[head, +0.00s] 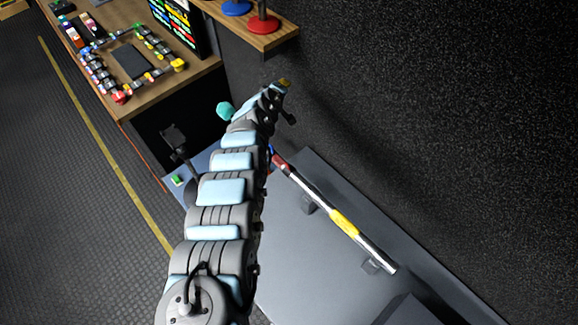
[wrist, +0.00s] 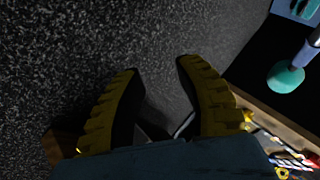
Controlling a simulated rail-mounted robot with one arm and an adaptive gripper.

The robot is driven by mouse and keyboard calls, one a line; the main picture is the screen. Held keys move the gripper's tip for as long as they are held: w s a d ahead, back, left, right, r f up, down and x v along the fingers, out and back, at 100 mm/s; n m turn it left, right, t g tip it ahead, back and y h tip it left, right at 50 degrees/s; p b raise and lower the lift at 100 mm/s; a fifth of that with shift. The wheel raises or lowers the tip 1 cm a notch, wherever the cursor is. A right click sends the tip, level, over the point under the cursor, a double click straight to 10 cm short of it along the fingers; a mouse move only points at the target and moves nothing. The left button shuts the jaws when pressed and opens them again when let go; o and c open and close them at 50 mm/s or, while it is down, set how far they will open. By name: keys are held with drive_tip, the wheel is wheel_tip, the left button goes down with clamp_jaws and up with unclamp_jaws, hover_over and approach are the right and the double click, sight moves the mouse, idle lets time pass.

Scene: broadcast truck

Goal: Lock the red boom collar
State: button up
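The boom pole (head: 316,197) is a pale tube lying diagonally on small supports over the grey bench on the right in the head view. The red collar (head: 280,161) is at its upper left end, just right of my arm, which may hide part of it. A yellow collar (head: 343,222) sits farther down the pole. My gripper (head: 285,85) is above and beyond the red collar, near the dark wall. In the wrist view my gripper (wrist: 158,67) has its two yellow-ridged fingers apart with nothing between them. The boom is not clearly seen there.
A speckled dark wall (head: 430,110) stands close to the gripper. A wooden shelf (head: 285,36) with red and blue bases is above. A teal knob (head: 224,109) is left of my arm and shows in the wrist view (wrist: 285,77). A cluttered desk (head: 190,83) stands upper left.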

drive_tip(key=s+d+m+g+h, duration=0.1)
drive_tip(key=s+d+g, duration=0.2)
drive_tip(key=s+d, duration=0.1)
drive_tip(key=m+g+y+b, duration=0.1)
drive_tip(key=g+y, duration=0.1)
drive_tip(key=g, duration=0.5)
approach(288, 165)
drive_tip(key=b+x, duration=0.1)
drive_tip(key=x, duration=0.4)
drive_tip(key=shift+f, duration=0.35)
drive_tip(key=shift+w+d+f, duration=0.2)
drive_tip(key=shift+f, duration=1.05)
drive_tip(key=shift+w+d+f, duration=0.15)
drive_tip(key=shift+w+f, duration=0.05)
drive_tip(key=shift+f, duration=0.25)
drive_tip(key=shift+d+f+b, duration=0.1)
drive_tip(key=shift+f+b, duration=0.2)
drive_tip(key=shift+f, duration=0.6)
clamp_jaws()
